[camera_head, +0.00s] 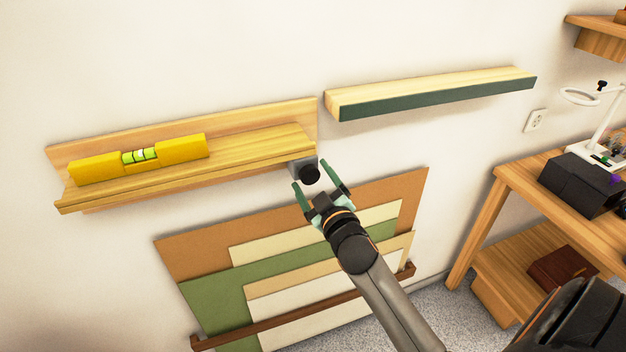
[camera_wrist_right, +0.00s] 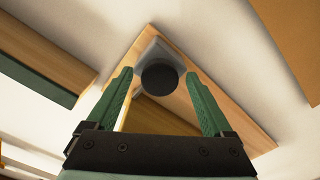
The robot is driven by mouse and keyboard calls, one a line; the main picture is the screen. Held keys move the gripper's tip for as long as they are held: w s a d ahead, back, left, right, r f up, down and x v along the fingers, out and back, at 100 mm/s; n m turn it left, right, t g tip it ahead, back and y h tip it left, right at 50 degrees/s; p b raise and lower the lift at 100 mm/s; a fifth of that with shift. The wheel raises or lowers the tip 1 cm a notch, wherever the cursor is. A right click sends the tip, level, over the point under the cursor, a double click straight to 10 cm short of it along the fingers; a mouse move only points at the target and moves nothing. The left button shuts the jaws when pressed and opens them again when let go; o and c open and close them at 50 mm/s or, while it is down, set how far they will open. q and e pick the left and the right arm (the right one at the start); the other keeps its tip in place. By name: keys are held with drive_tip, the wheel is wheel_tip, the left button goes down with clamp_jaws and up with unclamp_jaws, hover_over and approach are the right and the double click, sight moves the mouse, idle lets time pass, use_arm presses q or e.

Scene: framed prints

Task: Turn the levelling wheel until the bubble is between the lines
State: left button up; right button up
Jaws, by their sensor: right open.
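A yellow spirit level (camera_head: 180,153) lies on the left part of a wooden wall ledge (camera_head: 250,143). Its green vial (camera_head: 140,156) faces out; the bubble's exact place between the lines is too small to tell. The black levelling wheel (camera_head: 310,174) sits on a grey mount under the ledge's right end. My right gripper (camera_head: 322,175) is open, with its green fingers on either side of the wheel in the head view. My left gripper is not in view.
A second ledge with a dark green front (camera_head: 440,98) is on the wall to the right. Framing boards (camera_head: 190,240) lean against the wall below, behind my right arm. A wooden table (camera_head: 520,170) with a black box (camera_head: 580,185) stands at the right.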

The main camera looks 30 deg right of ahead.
drive_tip(key=b+v, duration=0.1)
drive_tip(key=v, duration=1.1)
drive_tip(key=shift+s, duration=0.3)
idle(0.6)
drive_tip(key=s+a+f+g+y+p, duration=0.1)
drive_tip(key=s+a+f, duration=0.3)
drive_tip(key=f, duration=0.4)
drive_tip(key=s+a+f+m+g+y+p, duration=0.1)
drive_tip(key=s+a+f+g+y, duration=0.2)
drive_tip(key=f, duration=0.6)
drive_tip(key=s+a+f+m+g+y+p, duration=0.1)
drive_tip(key=s+a+f+g+y, duration=0.1)
drive_tip(key=s+a+f+g, duration=0.2)
wheel_tip(320, 180, down, 5)
drive_tip(key=s+a, duration=0.1)
drive_tip(key=a, duration=0.2)
drive_tip(key=shift+s+y, duration=0.3)
drive_tip(key=shift+y, duration=0.1)
drive_tip(key=shift+w, duration=0.1)
